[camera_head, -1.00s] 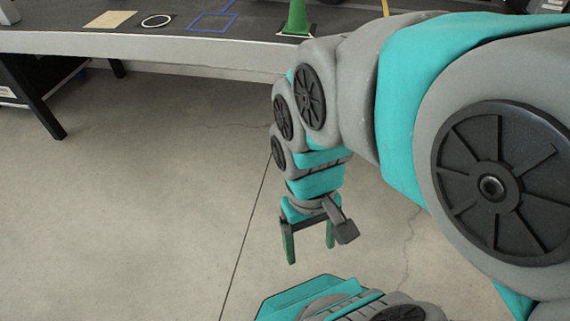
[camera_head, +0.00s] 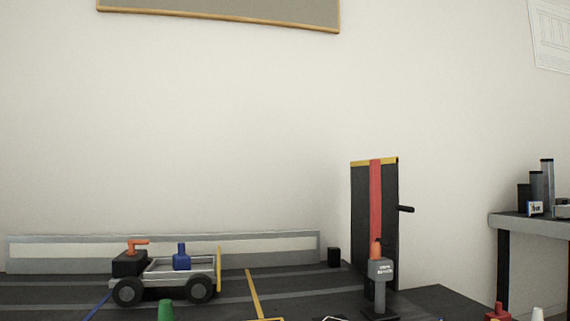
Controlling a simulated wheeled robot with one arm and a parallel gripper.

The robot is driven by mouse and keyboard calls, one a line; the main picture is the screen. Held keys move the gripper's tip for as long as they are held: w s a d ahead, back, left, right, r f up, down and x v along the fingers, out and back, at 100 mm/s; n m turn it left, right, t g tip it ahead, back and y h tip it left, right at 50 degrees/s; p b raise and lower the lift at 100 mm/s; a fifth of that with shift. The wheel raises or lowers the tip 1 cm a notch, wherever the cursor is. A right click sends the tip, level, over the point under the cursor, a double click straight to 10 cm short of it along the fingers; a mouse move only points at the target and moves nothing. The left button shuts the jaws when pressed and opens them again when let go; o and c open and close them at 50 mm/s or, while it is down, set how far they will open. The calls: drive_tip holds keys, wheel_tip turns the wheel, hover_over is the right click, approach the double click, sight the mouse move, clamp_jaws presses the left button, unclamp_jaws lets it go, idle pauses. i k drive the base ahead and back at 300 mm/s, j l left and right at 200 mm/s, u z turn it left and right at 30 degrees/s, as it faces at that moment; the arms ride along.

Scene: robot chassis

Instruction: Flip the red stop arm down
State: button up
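A tall red strip (camera_head: 376,200) stands upright in front of or on a dark panel (camera_head: 360,215) at the right end of the dark table. Below it is a short grey post (camera_head: 380,270) with a small label and an orange-red piece (camera_head: 376,248) on top. I cannot tell whether the red strip joins the post or the panel, or which red part is the stop arm. My gripper is not in view now.
A toy vehicle (camera_head: 165,278) with orange and blue parts stands on the table at left. A small black block (camera_head: 334,257) sits near the back. A green cone top (camera_head: 166,310) and a red piece (camera_head: 497,311) show at the bottom. A grey side table (camera_head: 510,222) stands right.

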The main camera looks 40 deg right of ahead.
sight(375, 165)
drive_tip(key=i+l+z, duration=0.1)
drive_tip(key=l+z, duration=0.35)
drive_tip(key=i+l+z, duration=0.15)
drive_tip(key=z, duration=0.25)
drive_tip(key=i+l+z, duration=0.2)
drive_tip(key=l+z, duration=0.25)
